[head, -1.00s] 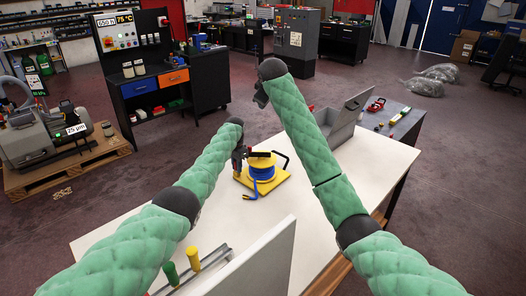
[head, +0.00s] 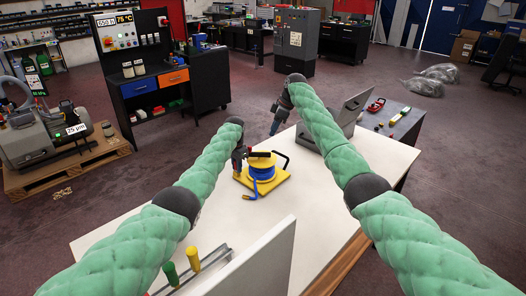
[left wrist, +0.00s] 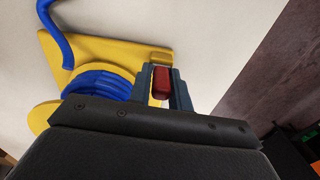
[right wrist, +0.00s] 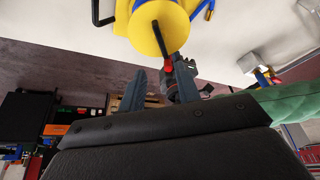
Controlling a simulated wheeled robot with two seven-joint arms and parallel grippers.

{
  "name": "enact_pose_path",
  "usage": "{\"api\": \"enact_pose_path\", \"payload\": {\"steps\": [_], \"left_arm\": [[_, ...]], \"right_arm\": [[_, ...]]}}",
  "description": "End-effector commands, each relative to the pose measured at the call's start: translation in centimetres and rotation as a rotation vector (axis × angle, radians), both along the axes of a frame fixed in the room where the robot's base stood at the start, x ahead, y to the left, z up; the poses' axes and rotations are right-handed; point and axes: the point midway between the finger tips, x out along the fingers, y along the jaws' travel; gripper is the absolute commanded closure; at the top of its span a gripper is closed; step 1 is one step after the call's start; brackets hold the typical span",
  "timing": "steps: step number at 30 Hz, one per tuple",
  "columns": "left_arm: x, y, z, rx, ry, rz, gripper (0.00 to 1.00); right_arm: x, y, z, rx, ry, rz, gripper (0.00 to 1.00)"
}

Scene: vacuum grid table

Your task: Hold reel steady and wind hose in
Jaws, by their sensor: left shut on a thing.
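The hose reel (head: 262,163) stands on a yellow base (head: 277,179) on the white table, with blue hose (head: 263,174) wound on it and a loose hose end in front. My left gripper (head: 246,156) is shut on the reel's red grip (left wrist: 161,84) at its left side. A black crank (head: 283,158) rises at the reel's right. My right gripper (head: 274,130) points down behind the reel, apart from it. In the right wrist view its fingers (right wrist: 160,78) are spread and empty, with the yellow reel disc (right wrist: 150,28) beyond them.
A grey box with a raised lid (head: 345,120) stands at the table's right. A green cylinder (head: 170,273) and a yellow one (head: 193,258) stand at the near left by a white panel (head: 262,265). The table (head: 320,190) right of the reel is clear.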

Motion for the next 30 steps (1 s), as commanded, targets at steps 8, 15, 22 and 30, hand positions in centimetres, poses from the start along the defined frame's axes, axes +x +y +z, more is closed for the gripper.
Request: {"api": "enact_pose_path", "payload": {"steps": [8, 15, 22, 30], "left_arm": [[-0.1, 0.0, -0.1, 0.0, 0.001, -0.001, 1.0], [-0.1, 0.0, -0.1, 0.0, 0.001, -0.001, 1.0], [-0.1, 0.0, -0.1, 0.0, 0.001, -0.001, 1.0], [-0.1, 0.0, -0.1, 0.0, 0.001, -0.001, 1.0]], "right_arm": [[-0.1, 0.2, -0.5, -0.005, -0.025, 0.076, 0.67], [-0.1, 1.4, -3.4, -0.004, -0.024, 0.077, 0.67], [0.0, 2.9, -7.1, -0.006, -0.024, 0.075, 0.67], [0.1, 4.2, -10.2, -0.006, -0.025, 0.075, 0.67]]}}
